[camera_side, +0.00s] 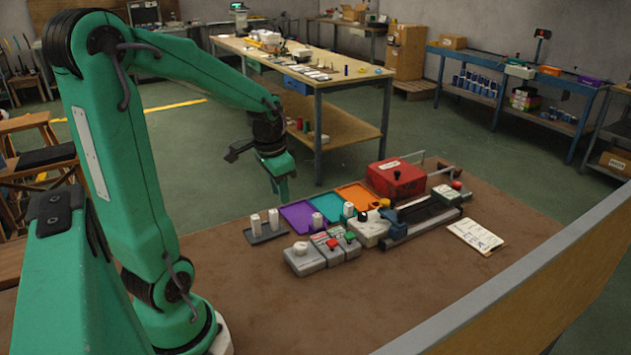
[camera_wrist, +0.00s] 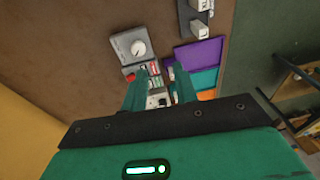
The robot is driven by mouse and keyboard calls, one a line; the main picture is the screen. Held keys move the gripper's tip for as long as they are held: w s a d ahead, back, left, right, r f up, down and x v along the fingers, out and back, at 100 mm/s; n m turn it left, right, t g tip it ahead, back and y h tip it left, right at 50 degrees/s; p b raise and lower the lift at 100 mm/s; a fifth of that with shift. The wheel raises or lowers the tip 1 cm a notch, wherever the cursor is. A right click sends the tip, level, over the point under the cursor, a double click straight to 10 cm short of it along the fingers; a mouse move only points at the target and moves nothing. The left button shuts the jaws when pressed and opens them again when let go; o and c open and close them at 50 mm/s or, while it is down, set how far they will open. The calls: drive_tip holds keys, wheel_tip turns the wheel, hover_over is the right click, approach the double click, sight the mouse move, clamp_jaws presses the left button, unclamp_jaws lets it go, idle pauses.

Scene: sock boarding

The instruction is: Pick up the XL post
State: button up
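Two white posts stand on a dark tray (camera_side: 267,238), left of the purple tray, in the side view. In the wrist view, the upper post (camera_wrist: 202,5), cut by the top edge, bears lettering that looks like XL. It appears to be the left post (camera_side: 256,225) in the side view. The other post (camera_wrist: 200,29) stands beside it; its label is unreadable. My gripper (camera_side: 280,189) is in the air above and behind the dark tray, apart from both posts. In the wrist view, my gripper (camera_wrist: 160,85) has its fingers spread and holds nothing.
Purple (camera_side: 300,217), teal (camera_side: 329,204) and orange (camera_side: 357,195) trays lie in a row to the right. Another white post (camera_side: 317,221) stands by them. A control box with a white knob (camera_side: 302,257) is in front. A red machine (camera_side: 395,177) stands behind.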

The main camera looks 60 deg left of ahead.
drive_tip(key=g+h, duration=0.1)
drive_tip(key=g, duration=0.1)
hover_over(255, 217)
wheel_tip(255, 217, down, 8)
drive_tip(key=shift+a+f, duration=0.15)
drive_tip(key=shift+f, duration=1.3)
drive_tip(key=shift+f, duration=2.6)
drive_tip(key=shift+c, duration=0.2)
clamp_jaws()
